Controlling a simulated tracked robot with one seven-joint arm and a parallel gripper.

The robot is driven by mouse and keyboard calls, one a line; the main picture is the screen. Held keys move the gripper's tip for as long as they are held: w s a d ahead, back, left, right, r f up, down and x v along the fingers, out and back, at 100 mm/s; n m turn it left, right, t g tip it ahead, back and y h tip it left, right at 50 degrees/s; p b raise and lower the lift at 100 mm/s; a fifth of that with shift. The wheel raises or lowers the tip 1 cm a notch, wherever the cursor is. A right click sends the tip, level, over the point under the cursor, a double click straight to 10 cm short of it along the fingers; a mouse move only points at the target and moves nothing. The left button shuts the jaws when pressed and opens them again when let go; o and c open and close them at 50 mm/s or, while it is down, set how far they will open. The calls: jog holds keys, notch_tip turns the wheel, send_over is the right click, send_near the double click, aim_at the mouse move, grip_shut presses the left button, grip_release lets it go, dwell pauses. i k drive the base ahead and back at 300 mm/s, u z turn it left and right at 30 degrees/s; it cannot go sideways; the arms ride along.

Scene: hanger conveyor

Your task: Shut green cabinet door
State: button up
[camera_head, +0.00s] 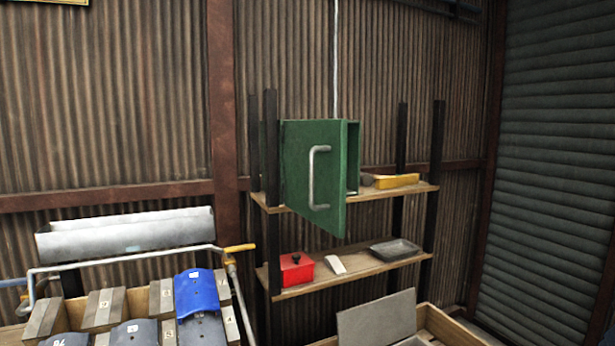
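The green cabinet (354,145) stands on the upper board of a shelf rack in the head view, mostly hidden behind its own door. The green cabinet door (296,160) is partly open. Its right edge looks nearer to me and stands out from the cabinet, leaving a dark gap on the right side. A grey bar handle (312,178) is fixed upright on the door's outer face. The hinge is not clearly visible. My gripper is not in view.
The wooden shelf rack (400,192) has dark posts. A yellow tray (396,181) sits right of the cabinet; a red box (296,268) and a grey tray (395,250) sit below. A metal-railed cart (130,257) with blue and grey pieces stands front left; a wooden crate (450,330) stands front right.

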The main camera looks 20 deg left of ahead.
aim_at(315, 151)
jog(key=z, duration=0.85)
jog(key=i, duration=0.15)
jog(key=u, duration=3.25)
jog(key=k, duration=0.8)
jog(key=z, duration=0.65)
jog(key=i, duration=1)
jog(key=z, duration=0.15)
